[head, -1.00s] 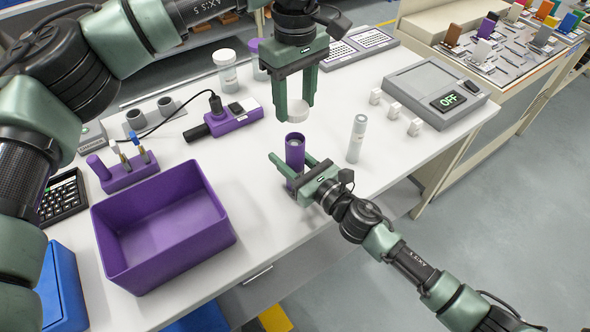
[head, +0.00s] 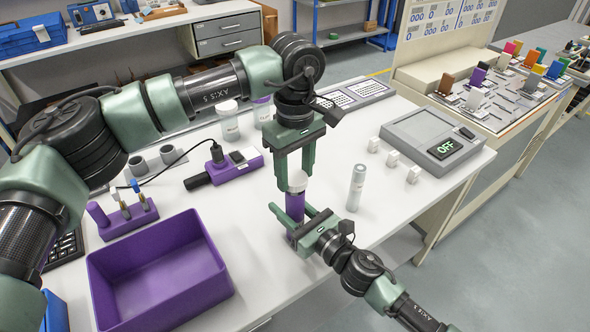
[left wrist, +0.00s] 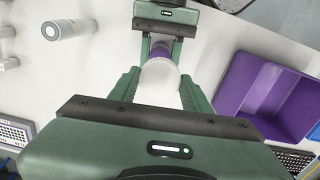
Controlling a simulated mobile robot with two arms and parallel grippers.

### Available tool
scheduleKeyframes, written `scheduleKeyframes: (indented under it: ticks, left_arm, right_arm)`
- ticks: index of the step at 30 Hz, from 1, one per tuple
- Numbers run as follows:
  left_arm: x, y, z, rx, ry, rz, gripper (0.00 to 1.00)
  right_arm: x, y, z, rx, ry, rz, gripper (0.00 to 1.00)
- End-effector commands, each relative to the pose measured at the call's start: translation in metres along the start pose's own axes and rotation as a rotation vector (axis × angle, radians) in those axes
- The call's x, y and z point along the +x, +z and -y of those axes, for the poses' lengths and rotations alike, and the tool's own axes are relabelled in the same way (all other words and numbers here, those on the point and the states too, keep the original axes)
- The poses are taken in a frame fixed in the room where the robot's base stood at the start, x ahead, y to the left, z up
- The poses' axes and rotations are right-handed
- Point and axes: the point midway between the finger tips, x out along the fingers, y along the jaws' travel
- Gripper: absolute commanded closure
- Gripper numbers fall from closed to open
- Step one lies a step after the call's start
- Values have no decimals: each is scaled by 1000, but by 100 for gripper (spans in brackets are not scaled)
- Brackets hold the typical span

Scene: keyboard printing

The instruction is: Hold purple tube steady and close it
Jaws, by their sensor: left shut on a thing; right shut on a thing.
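The purple tube (head: 295,207) stands upright near the table's front edge, between the fingers of my right gripper (head: 290,210), which is shut on it from the front right. The white cap (head: 297,181) is between the fingertips of my left gripper (head: 296,174), which points straight down and is shut on it. The cap sits at the tube's mouth; whether it is seated cannot be told. In the left wrist view the round cap (left wrist: 160,82) lies between my left fingers, with a bit of purple tube (left wrist: 160,52) behind it.
A clear capped tube (head: 356,188) stands just right of the grippers. A purple bin (head: 205,236) is at the front left. A scale (head: 435,135) reading OFF and small white blocks (head: 391,158) are to the right. A purple device (head: 235,165) with a cable lies behind left.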

Motion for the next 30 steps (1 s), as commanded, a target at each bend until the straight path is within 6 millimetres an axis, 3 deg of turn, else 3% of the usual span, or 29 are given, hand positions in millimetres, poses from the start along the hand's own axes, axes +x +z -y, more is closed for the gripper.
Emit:
scheduleKeyframes:
  ticks: [12,30]
  left_arm:
    - [17,0,0,0,1,0,96]
    - [18,0,0,0,1,0,96]
  right_arm:
    - [0,0,0,0,0,0,100]
    - [0,0,0,0,0,0,100]
